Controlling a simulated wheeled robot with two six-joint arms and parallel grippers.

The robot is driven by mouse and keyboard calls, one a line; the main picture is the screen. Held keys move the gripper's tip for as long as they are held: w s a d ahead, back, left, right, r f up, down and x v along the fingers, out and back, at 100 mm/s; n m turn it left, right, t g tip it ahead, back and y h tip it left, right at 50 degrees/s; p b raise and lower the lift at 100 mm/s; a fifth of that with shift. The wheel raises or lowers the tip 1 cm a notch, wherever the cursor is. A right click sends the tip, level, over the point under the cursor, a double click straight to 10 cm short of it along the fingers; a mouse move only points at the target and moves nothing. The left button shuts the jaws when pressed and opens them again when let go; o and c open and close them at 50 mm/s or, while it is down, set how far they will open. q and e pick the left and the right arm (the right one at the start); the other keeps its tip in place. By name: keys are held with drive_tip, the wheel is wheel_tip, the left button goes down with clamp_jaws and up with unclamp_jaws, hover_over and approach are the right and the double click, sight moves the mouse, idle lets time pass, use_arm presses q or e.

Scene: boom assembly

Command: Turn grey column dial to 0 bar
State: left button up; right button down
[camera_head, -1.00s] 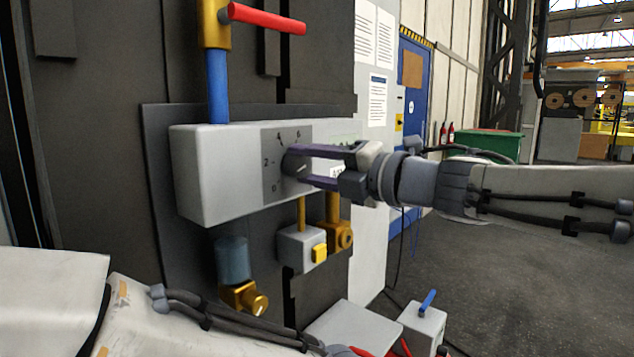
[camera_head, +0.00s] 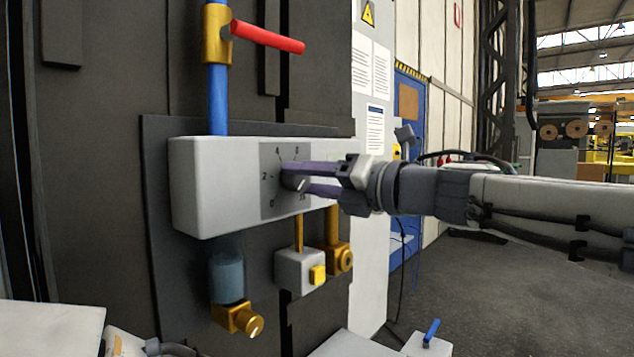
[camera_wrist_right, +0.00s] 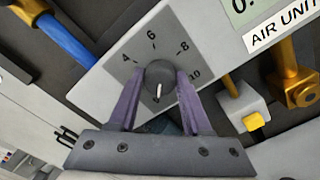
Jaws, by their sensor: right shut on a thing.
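The grey box (camera_head: 215,190) on the dark wall panel carries a round dark dial (camera_wrist_right: 160,74) on a grey scale plate. My right gripper (camera_head: 297,181) reaches in from the right. Its two purple fingers (camera_wrist_right: 155,93) are shut on the dial, one on each side. In the wrist view, the dial's white mark points down toward the gripper palm, away from the 6. The 4, 6, 8 and 10 are readable there; the 0 and 2 are hidden by the gripper. In the head view the fingers cover the mark. My left gripper is out of view.
A blue pipe with a red lever (camera_head: 268,37) rises above the box. Below hang a glass bowl (camera_head: 228,276) with a brass fitting, and a small grey box with a yellow button (camera_head: 318,274). Open floor (camera_head: 470,290) lies to the right.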

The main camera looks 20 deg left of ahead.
drive_tip(key=shift+f, duration=0.1)
drive_tip(key=shift+c, duration=1.7)
unclamp_jaws()
drive_tip(key=b+v, duration=0.1)
drive_tip(key=v, duration=0.9)
drive_tip(key=shift+d, duration=0.25)
